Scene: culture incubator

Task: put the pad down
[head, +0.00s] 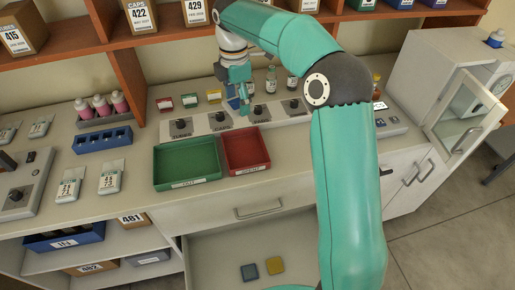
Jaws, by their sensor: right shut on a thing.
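My right gripper (241,97) points down over the back of the counter, above a pale strip (200,123) with several dark-knobbed stations. It is shut on a small blue pad (234,103), seen nearly edge-on; I cannot tell whether the pad touches the strip. My left gripper is not in view.
A green tray (187,181) and a red tray (246,170) stand empty in front of the strip. Small bottles (271,80) stand close right of the gripper. A blue rack (103,140) is at left. An incubator with its glass door (468,118) open stands at right.

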